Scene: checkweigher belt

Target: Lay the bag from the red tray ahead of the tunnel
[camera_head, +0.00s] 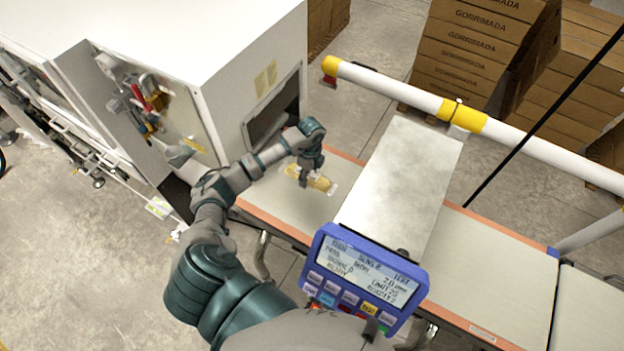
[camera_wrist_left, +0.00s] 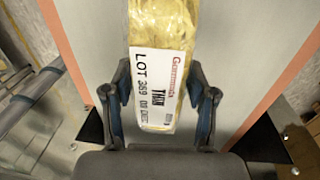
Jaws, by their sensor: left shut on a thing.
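The bag (camera_head: 321,184) is a long yellow pack with a white label, over the belt (camera_head: 270,199) between the white machine's opening and the tunnel (camera_head: 398,170), a grey metal box. My left gripper (camera_head: 304,178) is shut on it from above. In the left wrist view the fingers (camera_wrist_left: 160,98) sit on both sides of the bag (camera_wrist_left: 161,28) at its labelled end, and its length runs on away from the gripper along the belt. Whether the bag touches the belt is unclear. No red tray and no right gripper show.
A blue control panel (camera_head: 365,279) stands in front of the tunnel. The white machine (camera_head: 230,50) stands at the left. A white and yellow rail (camera_head: 400,92) runs behind the belt. Brown cartons (camera_head: 475,50) are stacked at the back. The belt beyond the tunnel (camera_head: 490,265) is bare.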

